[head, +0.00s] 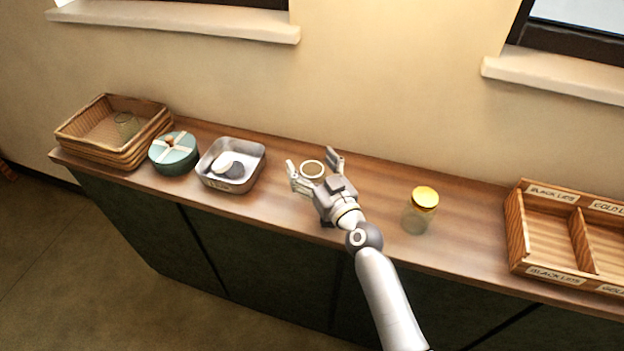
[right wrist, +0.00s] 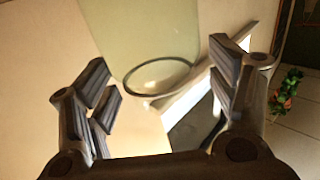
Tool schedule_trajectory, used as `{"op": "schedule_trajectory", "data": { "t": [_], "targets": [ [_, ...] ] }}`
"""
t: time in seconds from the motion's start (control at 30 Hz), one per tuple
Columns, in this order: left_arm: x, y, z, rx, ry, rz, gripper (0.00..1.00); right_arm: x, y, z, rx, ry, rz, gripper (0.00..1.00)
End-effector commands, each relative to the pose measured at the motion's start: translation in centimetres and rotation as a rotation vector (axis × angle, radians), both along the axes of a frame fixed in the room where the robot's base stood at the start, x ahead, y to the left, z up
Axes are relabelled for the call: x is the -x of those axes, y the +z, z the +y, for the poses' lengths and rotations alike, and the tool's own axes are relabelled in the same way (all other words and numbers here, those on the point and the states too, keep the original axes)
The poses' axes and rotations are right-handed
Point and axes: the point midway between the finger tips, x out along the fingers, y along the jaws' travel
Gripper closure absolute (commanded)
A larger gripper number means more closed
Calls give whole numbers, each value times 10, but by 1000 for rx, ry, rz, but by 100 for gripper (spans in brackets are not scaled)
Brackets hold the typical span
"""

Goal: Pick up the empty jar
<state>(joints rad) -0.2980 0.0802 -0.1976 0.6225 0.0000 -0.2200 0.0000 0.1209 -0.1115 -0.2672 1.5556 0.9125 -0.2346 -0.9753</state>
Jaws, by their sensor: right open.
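An open glass jar (head: 312,169) without a lid stands on the wooden counter (head: 385,190). Only its round rim shows clearly in the head view; the rest is hidden by my right gripper (head: 312,162). The gripper is open, with one finger on each side of the jar. In the right wrist view the clear, empty-looking jar (right wrist: 140,40) is ahead of and between the spread fingers of the gripper (right wrist: 163,88). I see a gap between fingers and glass there. My left gripper is not in view.
A gold-lidded jar (head: 422,210) stands to the right, near my right arm. A labelled wooden divider box (head: 515,235) is at far right. To the left are a metal tray (head: 243,187), a round green tin (head: 174,160) and a wicker basket (head: 75,135) holding a glass (head: 126,124).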

Motion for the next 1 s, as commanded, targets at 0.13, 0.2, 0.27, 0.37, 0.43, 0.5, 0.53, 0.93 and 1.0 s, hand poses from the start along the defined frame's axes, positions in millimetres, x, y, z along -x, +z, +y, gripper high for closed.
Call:
{"op": "schedule_trajectory", "data": {
  "t": [0.13,0.2,0.27,0.37,0.43,0.5,0.53,0.93,1.0],
  "targets": [
    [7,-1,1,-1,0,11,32,0,0,0,0,0,0,23],
    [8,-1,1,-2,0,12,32,0,0,0,0,0,0,32],
    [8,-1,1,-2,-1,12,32,0,0,0,0,0,0,40],
    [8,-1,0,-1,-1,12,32,0,0,0,0,0,0,53],
    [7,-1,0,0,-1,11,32,0,0,0,0,0,0,62],
    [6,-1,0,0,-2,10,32,0,0,0,0,0,0,71],
    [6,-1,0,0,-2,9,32,0,0,0,0,0,0,75],
    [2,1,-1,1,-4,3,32,0,2,0,0,0,-1,89],
    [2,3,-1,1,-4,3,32,0,5,0,0,0,-1,89]
  ]
}}
